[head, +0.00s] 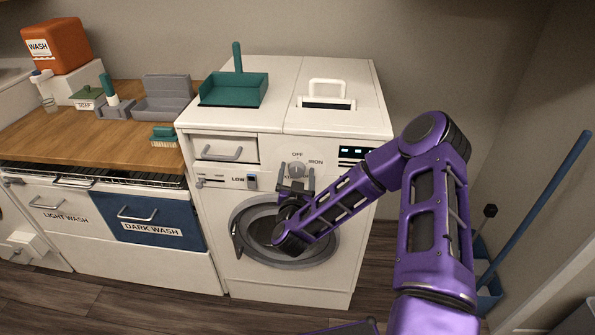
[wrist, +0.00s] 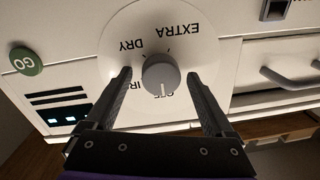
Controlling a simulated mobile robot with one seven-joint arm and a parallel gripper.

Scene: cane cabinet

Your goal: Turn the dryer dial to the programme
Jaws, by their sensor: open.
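The dryer dial (wrist: 160,74) is a grey round knob on a pale disc (wrist: 140,30) marked OFF, IRON and EXTRA DRY. Its white pointer line faces the OFF mark, which is at the lower side in the wrist view. My gripper (wrist: 158,76) is open, with one finger on each side of the knob and gaps between them. In the head view the dial (head: 296,169) sits on the upper front of the white dryer (head: 345,115), with my gripper (head: 297,174) in front of it. The fingers partly hide the labels.
A green GO button (wrist: 26,60) and a lit display (wrist: 62,110) lie beside the dial; a drawer with a handle (head: 221,153) is on its other side. The round door (head: 280,262) is below. A green dustpan (head: 233,90) and a white-handled item (head: 327,93) stand on top.

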